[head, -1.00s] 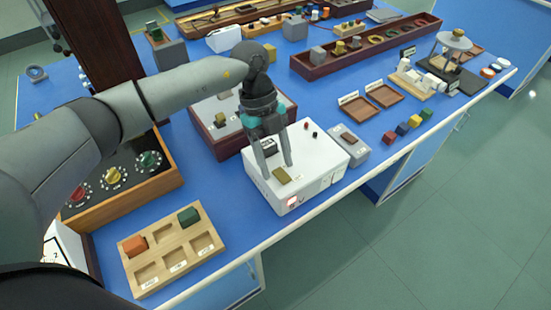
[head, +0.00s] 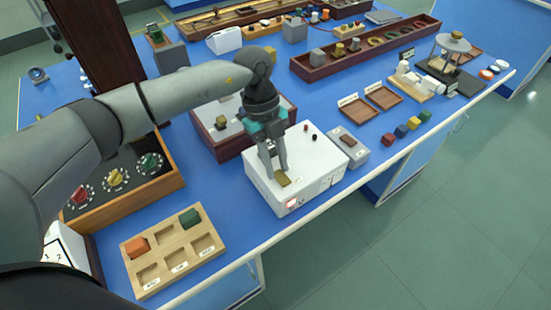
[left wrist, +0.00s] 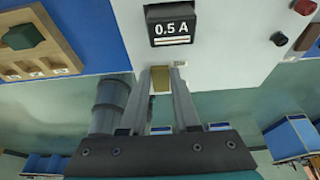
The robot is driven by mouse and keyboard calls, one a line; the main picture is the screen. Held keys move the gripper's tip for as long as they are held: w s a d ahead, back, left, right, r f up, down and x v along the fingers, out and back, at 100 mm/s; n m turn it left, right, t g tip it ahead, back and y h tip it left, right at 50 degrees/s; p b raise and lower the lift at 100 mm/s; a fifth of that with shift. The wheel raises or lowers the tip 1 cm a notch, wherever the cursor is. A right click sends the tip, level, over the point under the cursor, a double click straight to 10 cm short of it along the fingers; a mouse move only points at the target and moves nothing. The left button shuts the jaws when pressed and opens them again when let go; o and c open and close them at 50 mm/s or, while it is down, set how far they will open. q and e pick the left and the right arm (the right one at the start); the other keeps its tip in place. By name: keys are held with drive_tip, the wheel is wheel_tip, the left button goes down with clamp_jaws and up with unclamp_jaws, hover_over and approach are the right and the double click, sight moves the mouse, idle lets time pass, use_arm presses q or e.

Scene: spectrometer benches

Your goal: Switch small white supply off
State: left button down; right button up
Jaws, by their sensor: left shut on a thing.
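The small white supply (head: 318,178) is a white box near the bench's front edge. Its brass-coloured switch lever (head: 284,180) is on the top near the front. A red lamp (head: 291,203) glows on its front face. My left gripper (head: 278,174) points down at the lever and is shut on it. In the left wrist view the lever (left wrist: 160,80) sits between the two fingers (left wrist: 160,98), below a black meter (left wrist: 171,26) reading 0.5 A. The fingers partly hide the lever in the head view. My right gripper is not in view.
A grey box (head: 350,145) stands right of the supply, and a dark red-brown case (head: 222,152) behind it. A wooden tray (head: 150,262) with an orange and a green block lies at front left. A dial box (head: 120,215) stands behind that tray.

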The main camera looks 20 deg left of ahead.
use_arm(q)
drive_tip(key=p, duration=0.1)
drive_tip(key=t+y+p, duration=0.1)
drive_tip(key=shift+s+d+r+p, duration=0.2)
drive_tip(key=shift+r+p, duration=0.2)
drive_tip(key=shift+d+f+t+y+p, duration=0.1)
drive_tip(key=shift+t+y+p, duration=0.2)
drive_tip(key=shift+y+p, duration=0.3)
drive_tip(key=c, duration=0.6)
unclamp_jaws()
drive_tip(key=shift+c, duration=0.2)
wheel_tip(320, 180, up, 15)
drive_tip(key=a, duration=0.1)
drive_tip(key=shift+w+p, duration=0.35)
drive_tip(key=shift+w, duration=0.05)
drive_tip(key=shift+a, duration=0.1)
